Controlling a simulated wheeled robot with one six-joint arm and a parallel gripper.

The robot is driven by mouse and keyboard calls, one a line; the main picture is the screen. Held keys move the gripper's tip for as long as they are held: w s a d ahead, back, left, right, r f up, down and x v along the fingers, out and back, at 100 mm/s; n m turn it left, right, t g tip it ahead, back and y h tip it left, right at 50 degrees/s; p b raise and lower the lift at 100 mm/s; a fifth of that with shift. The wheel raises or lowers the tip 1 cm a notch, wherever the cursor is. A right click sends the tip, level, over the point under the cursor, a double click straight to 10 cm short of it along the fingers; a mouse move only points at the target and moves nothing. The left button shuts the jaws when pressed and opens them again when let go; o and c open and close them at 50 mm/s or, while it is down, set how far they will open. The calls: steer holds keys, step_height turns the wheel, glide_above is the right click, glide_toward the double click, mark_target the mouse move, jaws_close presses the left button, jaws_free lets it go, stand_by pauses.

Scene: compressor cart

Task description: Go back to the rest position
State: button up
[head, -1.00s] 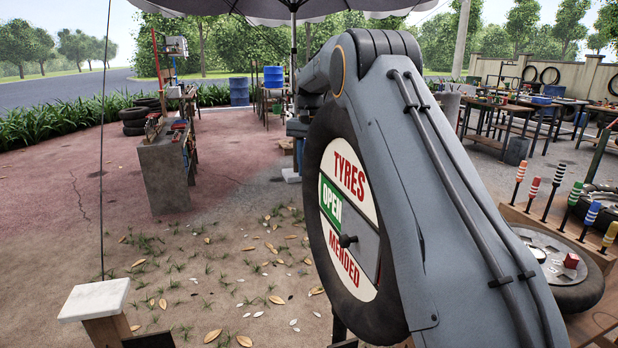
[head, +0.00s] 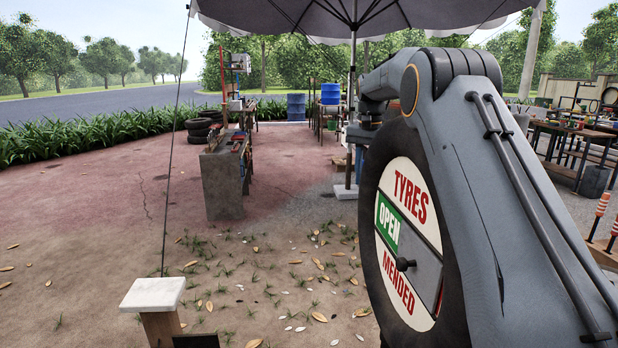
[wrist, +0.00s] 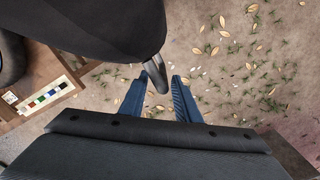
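My gripper (wrist: 158,98) shows in the wrist view as two blue fingers, standing apart. A dark rounded body (wrist: 105,25) and a grey curved piece (wrist: 157,78) show close above and between the fingertips; I cannot tell whether they touch. No held object is clear. In the head view my grey arm rises at the right and bends over at the top; the gripper itself is hidden there. A tyre sign reading "TYRES OPEN MENDED" (head: 405,190) stands upright just left of the arm, its right part covered. A dark knob sits on its grey plate beside the green OPEN panel.
A white-topped post (head: 153,294) with a thin rod stands at lower left. Leaf-strewn ground in the middle is open. A board with coloured squares (wrist: 45,98) lies at left in the wrist view.

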step_height(320, 180, down, 6)
steer(key=shift+r+p, duration=0.1)
steer(key=shift+p, duration=0.7)
steer(key=shift+a, duration=0.5)
steer(key=shift+d, duration=0.1)
